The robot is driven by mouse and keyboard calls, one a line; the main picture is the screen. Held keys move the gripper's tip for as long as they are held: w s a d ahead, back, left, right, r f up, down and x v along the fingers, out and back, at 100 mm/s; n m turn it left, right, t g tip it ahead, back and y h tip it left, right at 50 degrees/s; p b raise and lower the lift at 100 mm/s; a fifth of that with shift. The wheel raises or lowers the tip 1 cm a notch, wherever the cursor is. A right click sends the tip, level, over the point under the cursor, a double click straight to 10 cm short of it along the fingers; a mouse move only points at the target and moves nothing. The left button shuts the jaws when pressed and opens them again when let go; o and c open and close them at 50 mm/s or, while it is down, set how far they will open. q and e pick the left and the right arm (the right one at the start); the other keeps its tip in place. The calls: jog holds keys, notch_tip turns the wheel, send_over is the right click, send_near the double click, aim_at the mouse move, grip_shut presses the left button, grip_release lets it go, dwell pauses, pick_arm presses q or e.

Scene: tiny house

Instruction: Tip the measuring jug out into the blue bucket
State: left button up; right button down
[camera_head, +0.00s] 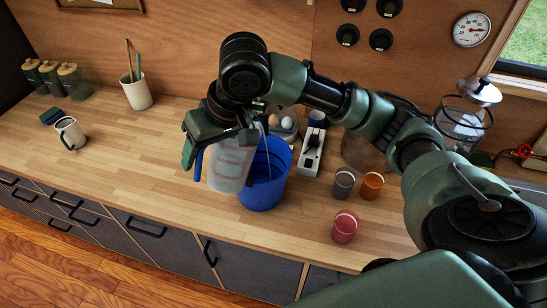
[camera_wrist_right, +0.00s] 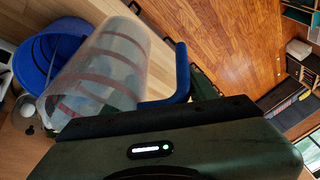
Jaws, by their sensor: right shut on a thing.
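The measuring jug (camera_head: 228,165) is clear, with reddish bands and a blue handle. My right gripper (camera_head: 203,140) is shut on it at the handle side and holds it up near the bucket's left side. The jug looks close to upright in the head view; its exact tilt and contents I cannot tell. The blue bucket (camera_head: 264,193) stands on the wooden counter, partly hidden behind the jug. In the right wrist view the jug (camera_wrist_right: 108,62) overlaps the bucket (camera_wrist_right: 36,50), and the blue handle (camera_wrist_right: 181,75) shows beside it. My left gripper is not in view.
A mug (camera_head: 70,134) and utensil pot (camera_head: 136,93) stand at the left. The counter left of the bucket (camera_head: 130,165) is clear.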

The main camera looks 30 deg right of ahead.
jog(key=shift+w+d+r+m+g+y, duration=0.15)
jog(key=shift+w+d+r+y, duration=0.1)
jog(key=shift+d+r+y, duration=0.5)
jog(key=shift+w+d+r+m+g+y, duration=0.2)
jog(key=shift+d+r+y, duration=0.35)
jog(key=shift+r, duration=0.4)
dwell(0.6)
jog(key=shift+w+d+r+m+g+y, duration=0.2)
jog(key=shift+d+y, duration=0.2)
jog(key=shift+y, duration=0.2)
jog(key=shift+w+d+r+m+g+y, duration=0.15)
jog(key=shift+d+y, duration=0.25)
jog(key=shift+y, duration=0.2)
dwell(1.0)
jog(key=shift+w+d+y+b, duration=0.1)
jog(key=shift+d+y+b, duration=0.8)
jog(key=shift+b, duration=1.55)
dwell(1.1)
